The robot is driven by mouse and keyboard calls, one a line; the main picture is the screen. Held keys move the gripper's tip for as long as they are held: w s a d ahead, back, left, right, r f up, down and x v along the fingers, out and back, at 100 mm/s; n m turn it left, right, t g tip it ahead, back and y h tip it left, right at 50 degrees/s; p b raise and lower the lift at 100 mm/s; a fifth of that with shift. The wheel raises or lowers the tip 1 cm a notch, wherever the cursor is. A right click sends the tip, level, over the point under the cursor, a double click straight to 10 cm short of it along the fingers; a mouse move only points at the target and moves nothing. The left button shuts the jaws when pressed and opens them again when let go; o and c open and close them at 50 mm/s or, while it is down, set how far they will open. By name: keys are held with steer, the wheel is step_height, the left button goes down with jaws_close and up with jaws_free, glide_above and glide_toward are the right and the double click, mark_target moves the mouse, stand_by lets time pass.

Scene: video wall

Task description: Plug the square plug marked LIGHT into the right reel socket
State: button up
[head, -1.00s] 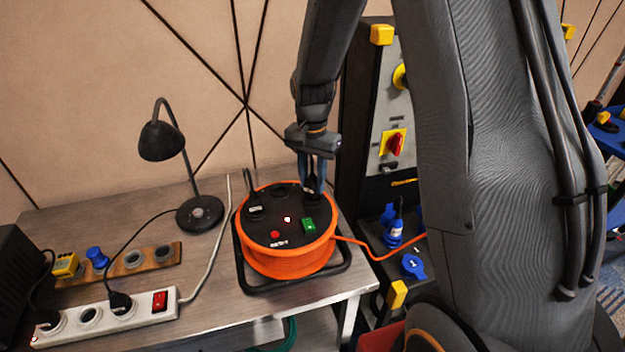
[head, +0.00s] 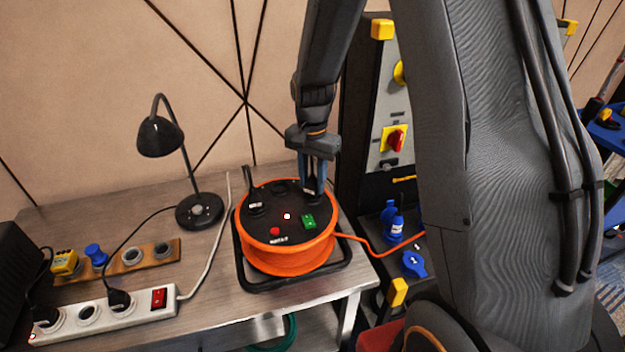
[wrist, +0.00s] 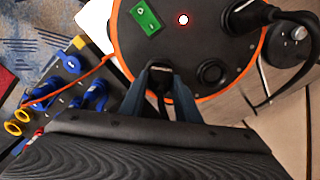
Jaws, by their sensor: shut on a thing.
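The orange cable reel (head: 285,262) stands on the table, with a black top face. My gripper (head: 314,187) points down over the right part of that face. In the wrist view my gripper (wrist: 160,78) is shut on a black plug (wrist: 160,76) at the reel's edge. Its marking cannot be read, and whether it is fully seated in the right socket is hidden by the fingers. An empty round socket (wrist: 212,73) shows beside it. Another black plug (head: 256,208) with a pale label sits in the reel's left socket.
The reel face has a green switch (head: 308,221) and a red button (head: 275,231). A black lamp (head: 199,210), a white power strip (head: 140,313) and a wooden socket board (head: 147,265) stand left. A dark panel (head: 385,180) with blue connectors rises close on the right.

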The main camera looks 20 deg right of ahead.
steer(key=shift+f, duration=0.1)
steer(key=o, duration=1.7)
steer(key=shift+c, duration=0.2)
steer(key=shift+r+p, duration=2.15)
steer(key=shift+r, duration=0.9)
steer(key=s+f+n+t+b, duration=0.1)
steer(key=s+n+b, duration=0.7)
steer(key=s, duration=0.9)
steer(key=shift+f+n, duration=0.5)
steer(key=shift+f, duration=0.15)
